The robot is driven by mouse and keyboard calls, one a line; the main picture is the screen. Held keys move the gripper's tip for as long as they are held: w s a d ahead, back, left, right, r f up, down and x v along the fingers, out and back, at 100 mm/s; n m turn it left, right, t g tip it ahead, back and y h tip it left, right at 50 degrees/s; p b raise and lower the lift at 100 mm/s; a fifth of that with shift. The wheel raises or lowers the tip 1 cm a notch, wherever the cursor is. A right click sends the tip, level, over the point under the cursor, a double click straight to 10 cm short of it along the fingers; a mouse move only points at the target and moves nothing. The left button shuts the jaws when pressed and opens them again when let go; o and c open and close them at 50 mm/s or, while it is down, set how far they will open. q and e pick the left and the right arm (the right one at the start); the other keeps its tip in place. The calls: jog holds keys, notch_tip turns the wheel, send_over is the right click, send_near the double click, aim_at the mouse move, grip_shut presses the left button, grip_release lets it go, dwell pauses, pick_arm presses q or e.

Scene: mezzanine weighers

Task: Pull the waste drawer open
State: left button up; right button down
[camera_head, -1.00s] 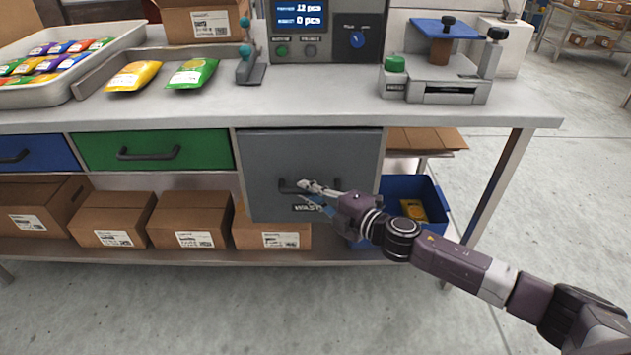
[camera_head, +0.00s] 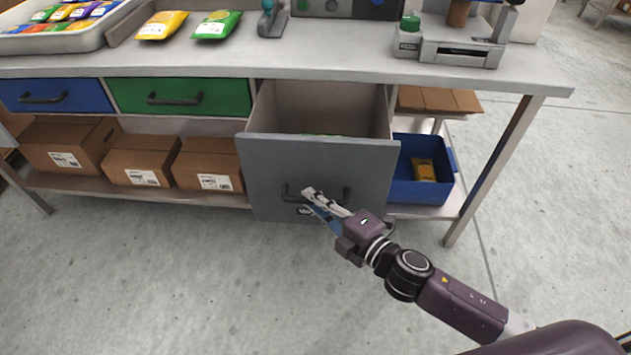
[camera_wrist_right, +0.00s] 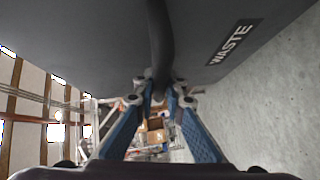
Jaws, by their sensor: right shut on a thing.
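The grey waste drawer (camera_head: 320,165) is pulled out from under the bench in the head view. Its inside shows above the front panel, with a sliver of green at the bottom. The drawer's dark bar handle (camera_head: 345,194) is on the front panel. My right gripper (camera_head: 312,200) is at the handle's left part, shut on it. In the right wrist view the handle (camera_wrist_right: 160,40) runs between the blue fingertips (camera_wrist_right: 161,98), and the label WASTE (camera_wrist_right: 234,42) shows on the panel. My left gripper is not in view.
A blue drawer (camera_head: 55,95) and a green drawer (camera_head: 182,97) are shut to the left. A blue bin (camera_head: 405,190) with a yellow packet stands on the lower shelf at right. Cardboard boxes (camera_head: 208,163) sit below the drawers. The floor in front is clear.

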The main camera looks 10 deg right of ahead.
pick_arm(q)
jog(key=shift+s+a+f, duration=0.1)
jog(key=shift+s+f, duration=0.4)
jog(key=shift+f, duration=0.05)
pick_arm(e)
jog(key=shift+s+a, duration=0.2)
jog(key=shift+s, duration=0.55)
jog(key=shift+s+a, duration=0.25)
jog(key=shift+s, duration=0.45)
jog(key=shift+s+a, duration=0.2)
jog(key=shift+s, duration=0.55)
jog(key=c, duration=2)
grip_release()
jog(key=shift+o, duration=0.2)
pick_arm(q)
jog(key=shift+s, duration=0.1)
pick_arm(e)
jog(key=shift+s, duration=0.1)
jog(key=v, duration=1.2)
